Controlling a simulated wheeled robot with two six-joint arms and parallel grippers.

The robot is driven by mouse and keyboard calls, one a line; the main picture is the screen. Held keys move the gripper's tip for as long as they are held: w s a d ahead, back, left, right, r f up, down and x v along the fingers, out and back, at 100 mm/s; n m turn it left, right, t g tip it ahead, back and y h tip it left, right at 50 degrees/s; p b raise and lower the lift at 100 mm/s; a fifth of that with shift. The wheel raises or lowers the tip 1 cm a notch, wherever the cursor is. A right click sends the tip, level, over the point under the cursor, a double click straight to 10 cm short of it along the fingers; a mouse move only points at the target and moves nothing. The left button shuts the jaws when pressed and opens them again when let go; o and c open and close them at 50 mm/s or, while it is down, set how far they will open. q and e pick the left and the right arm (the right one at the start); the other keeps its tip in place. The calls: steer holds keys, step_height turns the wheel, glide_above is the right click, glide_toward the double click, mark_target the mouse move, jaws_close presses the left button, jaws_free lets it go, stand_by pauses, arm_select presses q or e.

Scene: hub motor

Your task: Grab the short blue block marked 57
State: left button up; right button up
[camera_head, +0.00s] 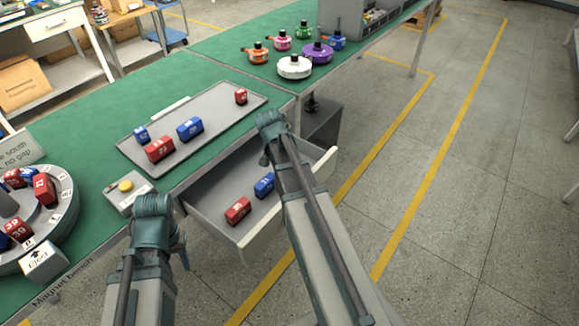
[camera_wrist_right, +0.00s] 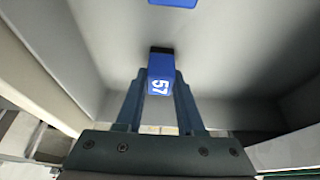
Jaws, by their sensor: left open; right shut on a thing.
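The short blue block marked 57 (camera_wrist_right: 160,66) is between the two fingers of my right gripper (camera_wrist_right: 160,80) in the right wrist view. The gripper is shut on it, with its white number facing the camera. In the head view my right arm reaches over the open drawer (camera_head: 213,218) and hides its own gripper. A blue block (camera_head: 264,185) and a red block (camera_head: 238,210) lie in that drawer. Another blue block (camera_wrist_right: 172,2) shows at the top edge of the wrist view. My left gripper (camera_head: 181,262) hangs open beside the bench, small and partly hidden by its arm.
A grey tray (camera_head: 215,128) on the green bench holds several red and blue blocks. A round turntable (camera_head: 62,215) with marked blocks stands at the left. Several coloured motors and a white one (camera_head: 294,67) stand at the back. The floor to the right is clear.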

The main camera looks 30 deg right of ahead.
jaws_close()
step_height(320, 180, up, 10)
steer(key=p, duration=1)
